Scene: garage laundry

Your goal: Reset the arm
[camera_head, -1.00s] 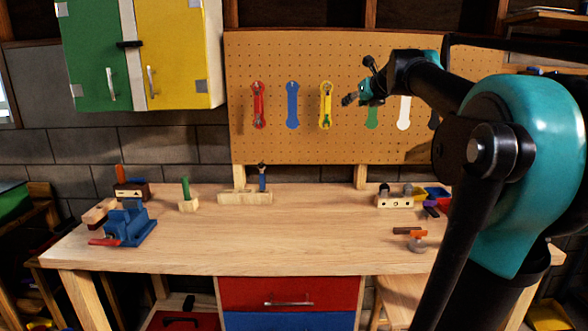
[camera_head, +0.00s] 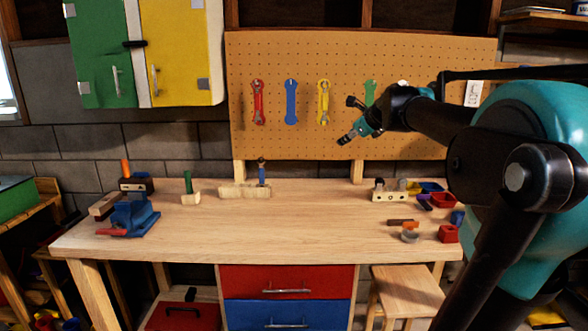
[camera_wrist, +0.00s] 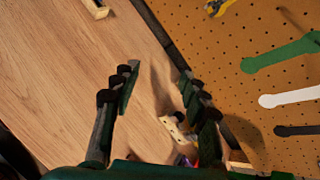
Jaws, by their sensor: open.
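My gripper (camera_head: 347,139) hangs in the air in front of the pegboard (camera_head: 262,140), above the back right part of the workbench (camera_head: 290,232). It points left and a little down. In the wrist view its two fingers (camera_wrist: 158,93) are spread apart with nothing between them but the bench top. My arm fills the right side of the head view and hides the right end of the pegboard.
Red (camera_head: 257,103), blue (camera_head: 291,102) and yellow (camera_head: 323,101) wrenches hang on the pegboard. A blue vise (camera_head: 133,217) stands at the bench's left end. A wooden block with holes (camera_head: 389,194) and small bins stand at the right. The bench middle is clear. A stool (camera_head: 407,290) stands in front.

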